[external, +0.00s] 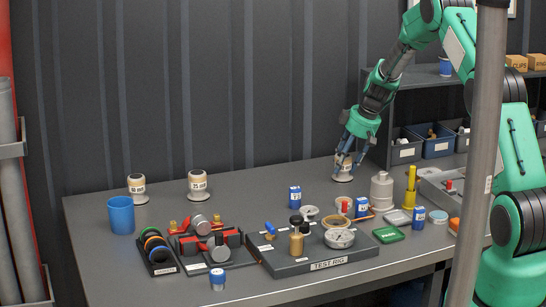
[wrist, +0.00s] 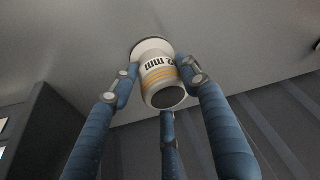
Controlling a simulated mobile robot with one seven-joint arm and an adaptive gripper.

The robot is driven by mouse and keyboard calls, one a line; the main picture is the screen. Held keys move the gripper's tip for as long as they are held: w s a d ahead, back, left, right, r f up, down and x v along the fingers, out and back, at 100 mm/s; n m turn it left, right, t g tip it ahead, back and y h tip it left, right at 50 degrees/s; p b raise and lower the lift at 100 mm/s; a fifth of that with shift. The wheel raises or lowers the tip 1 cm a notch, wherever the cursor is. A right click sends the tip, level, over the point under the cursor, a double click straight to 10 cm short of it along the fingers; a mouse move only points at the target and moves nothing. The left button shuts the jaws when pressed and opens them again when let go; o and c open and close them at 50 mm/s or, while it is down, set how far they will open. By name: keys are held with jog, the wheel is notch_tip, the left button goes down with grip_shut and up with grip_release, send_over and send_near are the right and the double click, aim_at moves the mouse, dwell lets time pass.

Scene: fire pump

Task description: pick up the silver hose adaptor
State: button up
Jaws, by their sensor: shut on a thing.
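My gripper (external: 347,156) is at the back right of the table, pointing down. Its three blue fingers are closed around a pale cylindrical fitting (external: 342,176) with a wide round base. In the wrist view the fitting (wrist: 158,74) sits between the fingertips (wrist: 162,84), with a "mm" label whose number is partly hidden, yellow bands and a dark round end. Its base appears at or very near the table top; I cannot tell if there is a gap. A pale grey stepped piece (external: 381,192) stands right of it. I cannot tell which of the two is named the silver hose adaptor.
Two similar labelled fittings (external: 137,188) (external: 198,186) stand at the back left, near a blue cup (external: 121,215). A test rig (external: 330,262) with a gauge is in front. Shelves with bins (external: 435,146) stand behind right. The table's back middle is clear.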

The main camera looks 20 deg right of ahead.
notch_tip(320, 180, up, 10)
jog(key=shift+r+p, duration=0.1)
jog(key=shift+p, duration=0.45)
jog(key=shift+c, duration=0.2)
jog(key=shift+a, duration=0.1)
jog(key=w+a+p, duration=0.2)
jog(key=a, duration=1.2)
jog(key=w+a+n+p, duration=0.1)
jog(key=w+a+p, duration=0.1)
jog(key=a, duration=1.3)
jog(key=shift+a+g+y, duration=0.25)
jog(key=shift+g+y, duration=0.05)
notch_tip(320, 180, down, 6)
jog(key=shift+w, duration=0.1)
